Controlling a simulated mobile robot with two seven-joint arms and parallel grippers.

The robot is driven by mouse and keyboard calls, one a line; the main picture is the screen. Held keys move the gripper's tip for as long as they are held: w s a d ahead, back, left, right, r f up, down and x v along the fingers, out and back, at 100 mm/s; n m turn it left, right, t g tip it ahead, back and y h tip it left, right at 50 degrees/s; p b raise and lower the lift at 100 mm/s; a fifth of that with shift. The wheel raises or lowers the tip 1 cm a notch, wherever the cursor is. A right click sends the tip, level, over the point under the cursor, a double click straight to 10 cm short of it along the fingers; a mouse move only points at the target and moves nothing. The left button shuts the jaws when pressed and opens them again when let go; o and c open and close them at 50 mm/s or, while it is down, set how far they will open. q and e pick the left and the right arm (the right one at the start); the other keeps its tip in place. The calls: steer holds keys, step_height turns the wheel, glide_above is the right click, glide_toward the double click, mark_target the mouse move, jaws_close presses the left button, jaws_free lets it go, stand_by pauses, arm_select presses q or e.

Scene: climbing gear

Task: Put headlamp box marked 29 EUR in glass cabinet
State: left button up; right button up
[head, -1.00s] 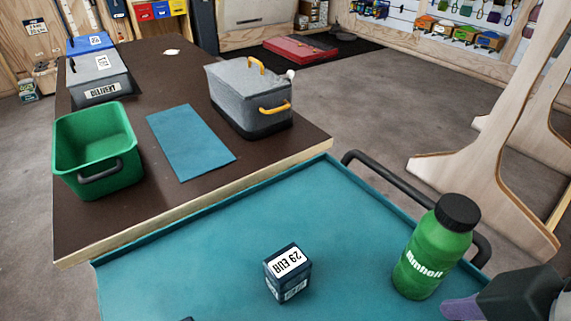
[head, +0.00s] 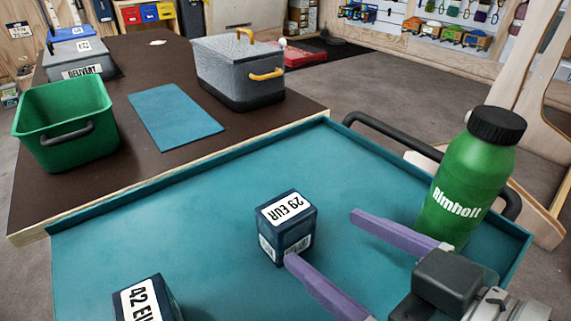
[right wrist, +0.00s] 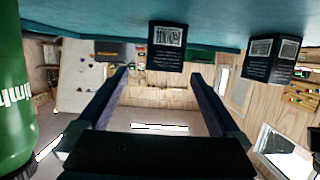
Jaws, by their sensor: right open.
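The dark blue headlamp box marked 29 EUR (head: 287,228) stands on the teal tray (head: 210,215), its white price label facing up. My right gripper (head: 322,238) is open just to the right of the box. One purple finger's tip is close to the box's lower right edge; I cannot tell whether it touches. The other fingertip is farther right, toward the bottle. In the right wrist view, which is upside down, the box (right wrist: 166,45) shows ahead, between and beyond the open fingers. My left gripper is not in view. I cannot make out the glass cabinet.
A second dark box marked 42 (head: 146,299) stands at the tray's near left. A green bottle (head: 469,178) stands close beside my right gripper. Beyond the tray, a brown table holds a green bin (head: 65,125), a blue mat (head: 175,117) and a grey container with yellow handles (head: 238,75).

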mark_target(299, 226)
steer(key=x, duration=0.3)
steer(key=shift+w+a, duration=0.15)
steer(key=shift+a, duration=0.05)
steer(key=x, duration=0.2)
steer(key=b+x, duration=0.1)
steer(key=x, duration=0.2)
steer(key=shift+a+f, duration=0.15)
steer(key=shift+a, duration=0.15)
steer(key=shift+c, duration=0.2)
steer(key=c, duration=1.5)
